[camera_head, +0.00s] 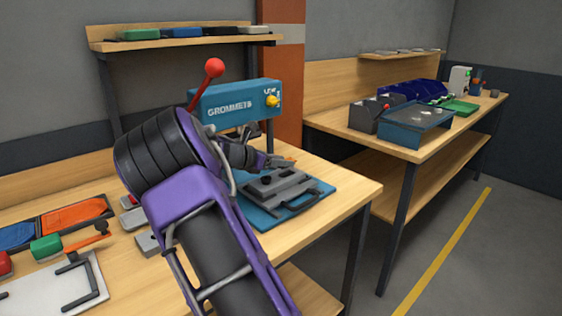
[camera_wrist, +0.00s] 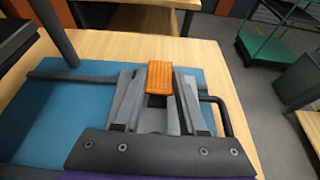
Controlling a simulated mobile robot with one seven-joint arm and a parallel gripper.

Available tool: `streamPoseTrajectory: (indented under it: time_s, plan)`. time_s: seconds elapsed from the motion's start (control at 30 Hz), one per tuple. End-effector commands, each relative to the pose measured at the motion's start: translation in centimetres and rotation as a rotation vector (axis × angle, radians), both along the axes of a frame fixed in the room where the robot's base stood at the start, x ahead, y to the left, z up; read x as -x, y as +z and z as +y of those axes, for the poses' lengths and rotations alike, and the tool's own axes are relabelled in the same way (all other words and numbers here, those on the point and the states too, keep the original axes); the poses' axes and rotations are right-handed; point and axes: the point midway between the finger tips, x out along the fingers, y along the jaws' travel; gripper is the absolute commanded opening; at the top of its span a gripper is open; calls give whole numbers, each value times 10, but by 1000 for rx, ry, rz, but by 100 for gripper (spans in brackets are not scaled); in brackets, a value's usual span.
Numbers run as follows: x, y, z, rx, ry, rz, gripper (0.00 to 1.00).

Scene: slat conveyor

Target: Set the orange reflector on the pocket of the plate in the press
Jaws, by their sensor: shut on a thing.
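The orange reflector (camera_wrist: 160,77) is a small ribbed block between the fingertips of my gripper (camera_wrist: 159,84), which is shut on it. A small bit of orange also shows at my gripper (camera_head: 280,162) in the head view. The press has a teal head (camera_head: 235,103) marked GROMMETS, a red-knobbed lever and a teal base (camera_head: 258,217). A grey plate (camera_head: 290,194) with a dark handle lies on the base, just in front of my gripper. My arm and gripper hide part of the plate. I cannot tell whether the reflector touches it.
A wooden shelf (camera_head: 180,40) with coloured boxes is behind the press. Orange and blue trays, a red and a green block and a white board (camera_head: 60,288) lie at the left of the bench. A second bench (camera_head: 440,140) stands at the right, past a floor gap.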

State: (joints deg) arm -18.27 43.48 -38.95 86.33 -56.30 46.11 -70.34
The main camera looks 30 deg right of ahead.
Motion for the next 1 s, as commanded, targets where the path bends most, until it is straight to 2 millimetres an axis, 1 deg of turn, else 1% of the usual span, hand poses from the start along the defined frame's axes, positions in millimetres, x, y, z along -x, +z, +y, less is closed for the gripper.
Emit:
streamPoseTrajectory:
  time_s: [0.63, 1.0]
  plan:
    - [0, -1, 0, 0, 0, 1, 0]
    - [0, -12, 0, 0, -1, 1, 0]
